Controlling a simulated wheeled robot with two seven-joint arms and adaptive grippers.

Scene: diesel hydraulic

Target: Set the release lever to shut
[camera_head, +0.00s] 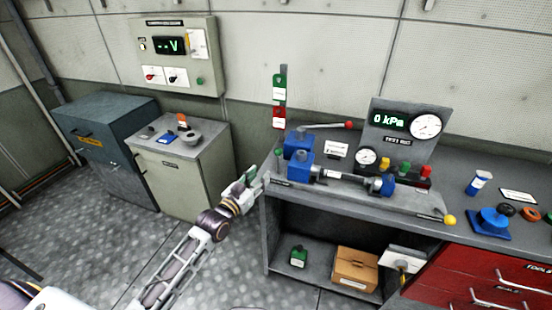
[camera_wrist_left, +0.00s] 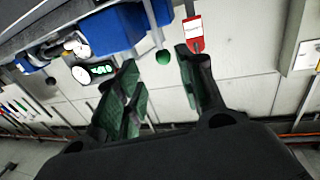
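A short rod with a green ball knob (camera_wrist_left: 162,57) shows in the left wrist view, beside a blue block. No readable label tells me whether it is the release lever. My left gripper (camera_wrist_left: 156,62) is open and empty, and the green knob appears between and beyond its fingertips, with no contact visible. In the head view my left gripper (camera_head: 254,180) is at the bench's left end, near the blue pump blocks (camera_head: 299,160). A lever with a red ball (camera_head: 348,125) and a yellow ball knob (camera_head: 449,219) also show on the bench. My right gripper is out of view.
The bench (camera_head: 420,202) carries a gauge panel (camera_head: 402,130) reading 0 kPa. Green and red tags (camera_head: 279,88) hang on the wall behind. A cardboard box (camera_head: 355,268) and a green can (camera_head: 298,256) stand below. A low cabinet (camera_head: 180,178) stands left of the bench.

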